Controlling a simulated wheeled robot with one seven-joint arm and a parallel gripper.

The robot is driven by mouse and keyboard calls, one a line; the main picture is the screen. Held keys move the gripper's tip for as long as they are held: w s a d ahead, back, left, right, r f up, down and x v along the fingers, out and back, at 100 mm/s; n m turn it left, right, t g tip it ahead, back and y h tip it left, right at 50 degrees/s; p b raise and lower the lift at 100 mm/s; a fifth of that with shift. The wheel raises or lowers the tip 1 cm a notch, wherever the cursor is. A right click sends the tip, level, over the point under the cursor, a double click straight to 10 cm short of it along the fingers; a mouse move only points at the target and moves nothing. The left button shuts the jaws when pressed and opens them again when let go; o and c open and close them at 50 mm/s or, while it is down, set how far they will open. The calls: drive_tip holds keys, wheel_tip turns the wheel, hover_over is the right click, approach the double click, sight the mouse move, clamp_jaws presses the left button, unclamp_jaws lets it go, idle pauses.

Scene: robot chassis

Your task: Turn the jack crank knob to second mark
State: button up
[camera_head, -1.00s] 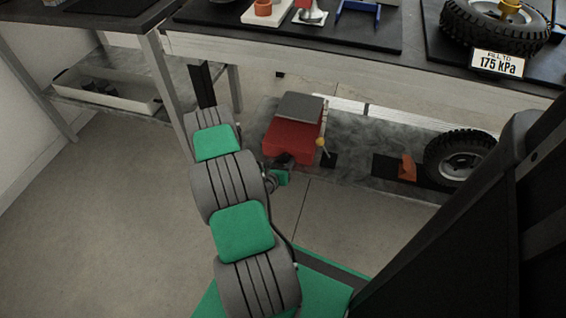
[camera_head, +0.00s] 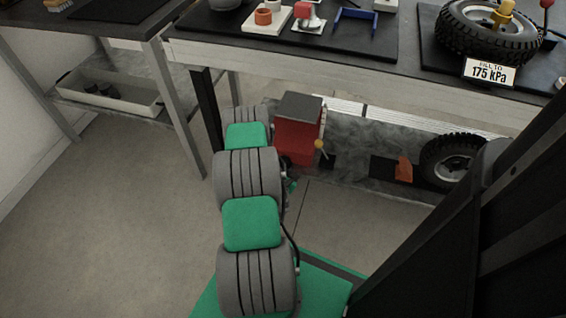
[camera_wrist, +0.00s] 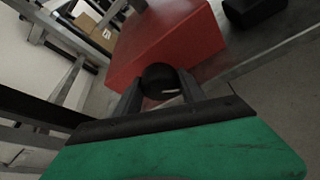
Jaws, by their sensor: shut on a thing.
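The jack (camera_head: 298,135) is a red box with a grey top, low in front of the shelf under the workbench. Its red body also fills the upper middle of the wrist view (camera_wrist: 165,40). The crank knob (camera_wrist: 158,78) is dark and round, in front of the red body in the wrist view. My gripper (camera_wrist: 161,88) is shut on the knob, with a finger on either side of it. In the head view my arm mostly hides the gripper and the knob. I cannot make out any marks.
A small yellow ball (camera_head: 320,144) on a lever is at the jack's right side. An orange wedge (camera_head: 403,168) and a tire (camera_head: 456,161) are on the low shelf to the right. The workbench (camera_head: 300,61) overhangs the jack. Open floor (camera_head: 130,230) lies to the left.

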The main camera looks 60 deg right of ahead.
drive_tip(key=shift+m+p, duration=0.35)
drive_tip(key=shift+m, duration=0.05)
drive_tip(key=o, duration=1.3)
drive_tip(key=shift+o, duration=0.2)
drive_tip(key=shift+s+f, duration=0.1)
drive_tip(key=shift+s, duration=0.05)
